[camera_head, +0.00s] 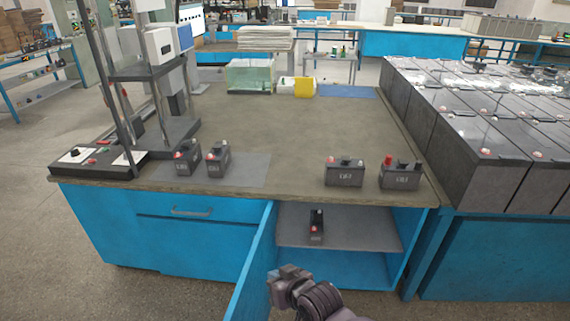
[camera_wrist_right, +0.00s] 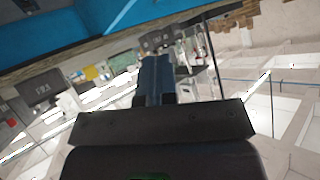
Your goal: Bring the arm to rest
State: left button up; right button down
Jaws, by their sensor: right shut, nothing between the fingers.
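My right gripper (camera_head: 287,272) is low in front of the workbench, beside the open blue cabinet door (camera_head: 252,270). Its fingers are shut and empty, and they also show in the right wrist view (camera_wrist_right: 155,75). It is apart from the batteries. A dark battery (camera_head: 316,226) stands on the grey shelf (camera_head: 362,236) inside the open cabinet. My left gripper is not in view.
On the bench top (camera_head: 290,130) stand two batteries at the left, (camera_head: 187,158) and (camera_head: 218,159), and two at the front right, (camera_head: 345,174) and (camera_head: 400,176). A press-like stand (camera_head: 150,72) is at the left. Large black batteries (camera_head: 470,140) fill the right side.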

jog(key=s+d+m+t+h, duration=0.15)
jog(key=s+d, duration=0.25)
jog(key=d, duration=0.6)
jog(key=s+d+m+t+h, duration=0.1)
jog(key=s+d+t+h, duration=0.2)
jog(key=d, duration=0.6)
jog(key=s+d+f+m+g+h, duration=0.1)
jog(key=s+d+f, duration=0.2)
jog(key=s+d, duration=0.2)
jog(key=s+d+f+g+h, duration=0.1)
jog(key=s+d+f, duration=0.3)
jog(key=s, duration=0.6)
jog(key=shift+s+d+m+h, duration=0.35)
jog(key=shift+d+h, duration=0.3)
jog(key=shift+d, duration=0.35)
jog(key=shift+f, duration=0.1)
